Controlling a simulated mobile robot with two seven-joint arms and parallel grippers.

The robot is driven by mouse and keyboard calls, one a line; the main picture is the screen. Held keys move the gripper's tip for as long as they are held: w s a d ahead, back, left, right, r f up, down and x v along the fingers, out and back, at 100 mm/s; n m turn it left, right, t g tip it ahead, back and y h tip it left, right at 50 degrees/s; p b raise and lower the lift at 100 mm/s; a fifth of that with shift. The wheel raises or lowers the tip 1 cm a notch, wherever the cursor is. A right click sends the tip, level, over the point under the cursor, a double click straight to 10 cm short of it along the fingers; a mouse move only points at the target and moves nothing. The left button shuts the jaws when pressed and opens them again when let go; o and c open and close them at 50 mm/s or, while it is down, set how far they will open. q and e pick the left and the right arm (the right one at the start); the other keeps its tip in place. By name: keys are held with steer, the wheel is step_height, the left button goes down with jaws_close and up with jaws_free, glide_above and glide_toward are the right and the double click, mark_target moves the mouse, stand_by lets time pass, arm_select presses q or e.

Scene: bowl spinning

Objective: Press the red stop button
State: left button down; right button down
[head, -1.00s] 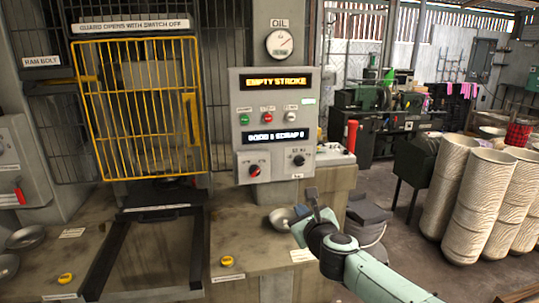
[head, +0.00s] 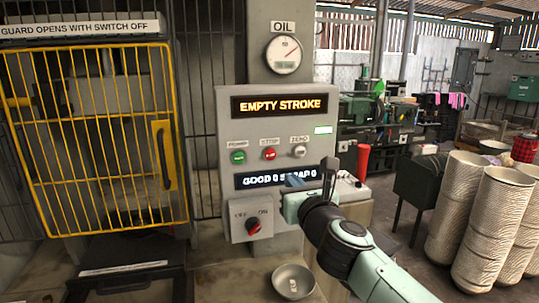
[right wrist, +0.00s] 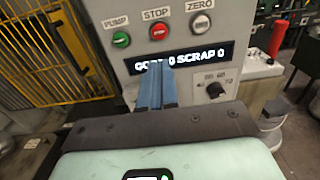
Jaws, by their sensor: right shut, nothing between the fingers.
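The red stop button (head: 269,154) sits in the middle of a row on the grey control panel (head: 225,110), under a STOP label. It also shows in the right wrist view (right wrist: 159,31). The green pump button (head: 238,157) is to its left and the pale zero button (head: 299,152) to its right. My right gripper (head: 296,181) is shut and empty, in front of the panel's lower display and below the stop button. In the right wrist view its blue fingers (right wrist: 156,84) point up toward the stop button, apart from it in the picture. My left gripper is not in view.
The upper display (head: 279,105) reads EMPTY STROKE. A red-and-black switch (head: 253,226) is at the panel's lower left. A metal bowl (head: 293,282) lies on the bench below. A yellow guard (head: 100,140) stands left; stacked bowls (head: 490,230) stand right.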

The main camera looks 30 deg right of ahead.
mark_target(271, 155)
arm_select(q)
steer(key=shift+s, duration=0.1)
arm_select(e)
steer(key=shift+s+r, duration=0.1)
steer(key=shift+s, duration=0.1)
